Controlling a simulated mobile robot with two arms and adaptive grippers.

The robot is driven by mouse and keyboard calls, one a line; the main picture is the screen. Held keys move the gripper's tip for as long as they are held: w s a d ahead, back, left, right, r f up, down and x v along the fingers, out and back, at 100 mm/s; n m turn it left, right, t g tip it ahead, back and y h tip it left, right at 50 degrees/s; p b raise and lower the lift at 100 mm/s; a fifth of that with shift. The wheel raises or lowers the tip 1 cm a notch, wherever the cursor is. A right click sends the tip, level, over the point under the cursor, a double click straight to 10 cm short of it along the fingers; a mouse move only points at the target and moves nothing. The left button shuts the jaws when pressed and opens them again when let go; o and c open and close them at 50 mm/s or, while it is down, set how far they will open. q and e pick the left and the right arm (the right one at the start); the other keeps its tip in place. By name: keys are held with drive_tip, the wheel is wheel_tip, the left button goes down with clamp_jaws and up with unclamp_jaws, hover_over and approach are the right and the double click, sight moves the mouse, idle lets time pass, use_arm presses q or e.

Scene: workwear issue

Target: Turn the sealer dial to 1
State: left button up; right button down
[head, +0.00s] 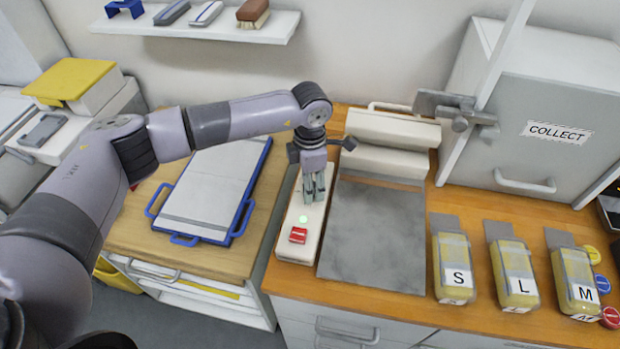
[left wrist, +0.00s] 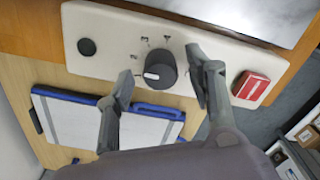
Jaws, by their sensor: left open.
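The sealer's pale control panel (head: 308,220) lies left of its grey plate (head: 375,235). In the left wrist view the panel (left wrist: 110,25) carries a black round dial (left wrist: 160,70) with a white pointer mark on its left side. Small marks stand around the dial, too blurred to read surely. My left gripper (head: 314,188) is over the panel, pointing down, and hides the dial in the head view. In the left wrist view the open fingers (left wrist: 163,80) are on either side of the dial; contact cannot be told. My right gripper is not in view.
A blue-framed board (head: 210,190) lies to the left. Yellow packs marked S (head: 453,265), L and M lie to the right. A COLLECT cabinet (head: 540,120) stands behind.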

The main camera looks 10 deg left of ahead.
use_arm(q)
drive_tip(key=shift+f, duration=0.2)
drive_tip(key=shift+c, duration=0.2)
drive_tip(key=c, duration=1.1)
